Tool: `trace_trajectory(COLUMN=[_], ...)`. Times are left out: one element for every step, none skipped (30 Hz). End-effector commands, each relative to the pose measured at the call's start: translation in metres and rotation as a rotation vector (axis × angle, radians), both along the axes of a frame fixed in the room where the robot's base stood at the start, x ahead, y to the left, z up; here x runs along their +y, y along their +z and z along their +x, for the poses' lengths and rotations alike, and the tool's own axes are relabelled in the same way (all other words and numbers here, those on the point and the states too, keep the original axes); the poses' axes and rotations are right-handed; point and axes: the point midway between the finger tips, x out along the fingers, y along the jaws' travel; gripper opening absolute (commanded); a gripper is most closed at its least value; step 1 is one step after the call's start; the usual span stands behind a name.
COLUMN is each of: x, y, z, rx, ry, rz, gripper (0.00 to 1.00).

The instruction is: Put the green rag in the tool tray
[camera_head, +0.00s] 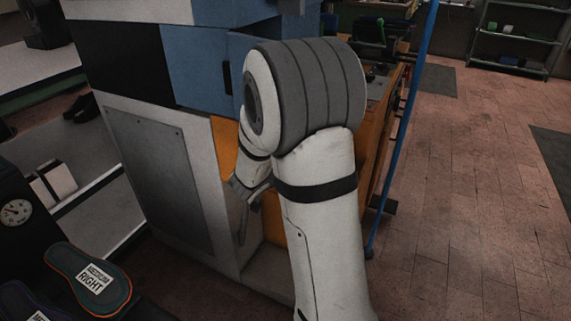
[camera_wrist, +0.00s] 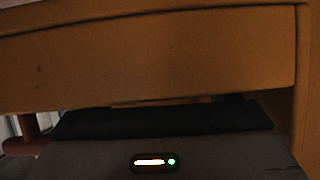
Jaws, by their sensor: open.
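I cannot make out the green rag or the tool tray for certain in either view. My gripper (camera_head: 246,200) hangs low at the right side of the blue and grey machine, partly hidden behind my arm. It is open, and I see nothing between its fingers. In the wrist view, a plain orange-brown panel (camera_wrist: 150,60) fills most of the picture, close in front of the wrist.
The machine (camera_head: 165,175) stands close beside my gripper. A blue pole (camera_head: 405,125) rises right of my arm. Shoe soles (camera_head: 90,280) lie at lower left. A shelf (camera_head: 515,45) with small green and white items stands far right. Tiled floor (camera_head: 480,200) is clear.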

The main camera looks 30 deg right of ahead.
Motion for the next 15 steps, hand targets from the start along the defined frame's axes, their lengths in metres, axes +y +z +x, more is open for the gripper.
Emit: trace_trajectory(x=[0.011, 0.015, 0.022, 0.027, 0.031, 0.037, 0.041, 0.045, 0.050, 0.053, 0.057, 0.060, 0.063, 0.065, 0.067], y=[0.006, 0.010, 0.015, 0.019, 0.023, 0.027, 0.031, 0.034, 0.037, 0.039, 0.042, 0.044, 0.045, 0.046, 0.048], z=[-0.009, -0.013, -0.018, -0.022, -0.026, -0.031, -0.035, -0.038, -0.043, -0.046, -0.049, -0.052, -0.054, -0.056, -0.058], rx=[0.006, 0.005, 0.005, 0.003, 0.003, 0.004, 0.002, 0.002, 0.002, 0.001, 0.001, 0.001, 0.000, 0.001, 0.000], ry=[0.005, 0.006, 0.006, 0.007, 0.006, 0.007, 0.008, 0.008, 0.007, 0.007, 0.008, 0.007, 0.007, 0.006, 0.004], rz=[0.005, 0.004, 0.004, 0.002, 0.001, 0.001, -0.001, -0.001, -0.002, -0.002, -0.002, -0.002, -0.003, -0.003, -0.003], gripper=[0.82, 0.82, 0.82, 0.82, 0.82, 0.82, 0.82, 0.82, 0.82, 0.82, 0.82, 0.82, 0.82, 0.82, 0.82])
